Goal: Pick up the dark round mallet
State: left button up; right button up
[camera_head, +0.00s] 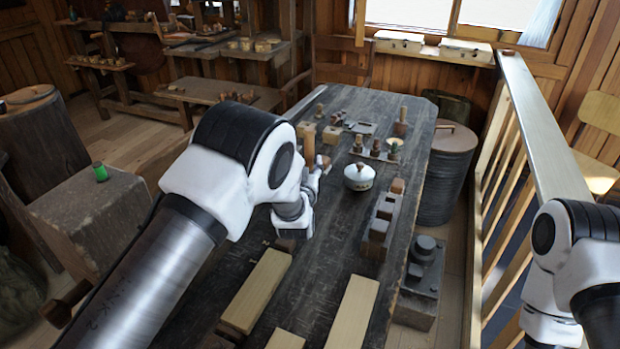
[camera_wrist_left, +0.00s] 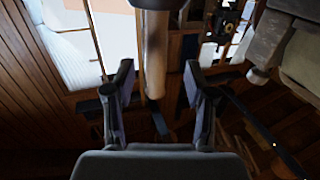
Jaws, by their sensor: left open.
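My left gripper (camera_head: 319,168) reaches over the dark workbench, its fingers partly hidden by its own wrist. In the left wrist view, the open gripper (camera_wrist_left: 158,85) has a pale brown round shaft (camera_wrist_left: 156,55) between its two fingers, with gaps on both sides. A dark part shows at the shaft's upper end, at the picture's edge. The shaft looks like the mallet's handle, though I cannot be sure. In the head view an upright brown piece (camera_head: 309,146) stands just beyond the gripper. The mallet's head cannot be made out clearly. My right gripper is out of view; only its arm shows.
Wooden blocks (camera_head: 331,134) and small turned pieces are farther back. A dark slotted block (camera_head: 380,225) and pale boards (camera_head: 354,310) lie nearer. A railing (camera_head: 540,120) runs along the right.

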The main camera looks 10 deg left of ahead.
aim_at(309, 156)
pick_arm(q)
jog(key=shift+w+r, duration=0.1)
jog(key=shift+w, duration=0.35)
jog(key=w, duration=0.3)
jog(key=w+p, duration=0.1)
jog(key=shift+w+a+f, duration=0.15)
jog(key=shift+w+f, duration=0.2)
jog(key=shift+r, duration=0.1)
grip_shut()
